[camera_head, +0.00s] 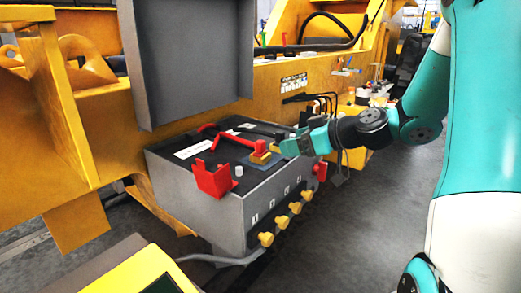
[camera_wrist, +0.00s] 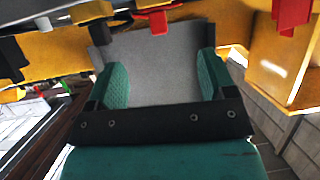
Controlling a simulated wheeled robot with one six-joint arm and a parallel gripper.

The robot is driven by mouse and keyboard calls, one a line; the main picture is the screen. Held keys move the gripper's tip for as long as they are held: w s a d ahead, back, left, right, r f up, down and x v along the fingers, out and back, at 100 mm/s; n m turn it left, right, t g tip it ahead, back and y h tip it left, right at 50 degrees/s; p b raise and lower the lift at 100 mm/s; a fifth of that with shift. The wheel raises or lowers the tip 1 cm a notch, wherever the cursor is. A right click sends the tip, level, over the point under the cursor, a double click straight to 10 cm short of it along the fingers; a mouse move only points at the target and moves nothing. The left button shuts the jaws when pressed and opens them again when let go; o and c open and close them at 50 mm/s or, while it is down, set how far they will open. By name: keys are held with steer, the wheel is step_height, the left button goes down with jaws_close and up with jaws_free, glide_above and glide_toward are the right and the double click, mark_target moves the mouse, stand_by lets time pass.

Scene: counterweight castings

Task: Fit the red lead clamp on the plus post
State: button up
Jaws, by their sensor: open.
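The red lead (camera_head: 232,138) runs across the black top of the grey battery box (camera_head: 215,210) and ends at a brass-coloured clamp (camera_head: 261,158). A short grey post (camera_head: 238,170) stands left of the clamp and in front of it, beside an upright red cover (camera_head: 213,179). The clamp appears apart from this post. I see no polarity mark that I can read. My gripper (camera_head: 287,147) is just right of the clamp, above the box's right side. In the wrist view, the gripper (camera_wrist: 162,62) is open, with nothing gripped between its green fingers.
A raised grey lid (camera_head: 190,60) stands behind the box. Yellow knobs (camera_head: 294,208) stick out from the box front, and a red knob (camera_head: 320,171) sits at its right end. Yellow machine frame (camera_head: 40,120) closes in the left and back. The floor at front right looks clear.

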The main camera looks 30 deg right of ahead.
mark_target(264, 148)
steer(key=p+x, duration=0.1)
steer(key=x, duration=0.4)
steer(key=shift+w+a, duration=0.1)
steer(key=shift+d+f+p+x, duration=0.1)
steer(key=shift+f+p+x, duration=0.1)
steer(key=shift+p+x, duration=1.05)
steer(key=shift+d+f+p+x, duration=0.15)
steer(key=shift+p+x, duration=0.25)
steer(key=shift+x, duration=1.5)
steer(key=c, duration=1.1)
steer(key=shift+r, duration=0.1)
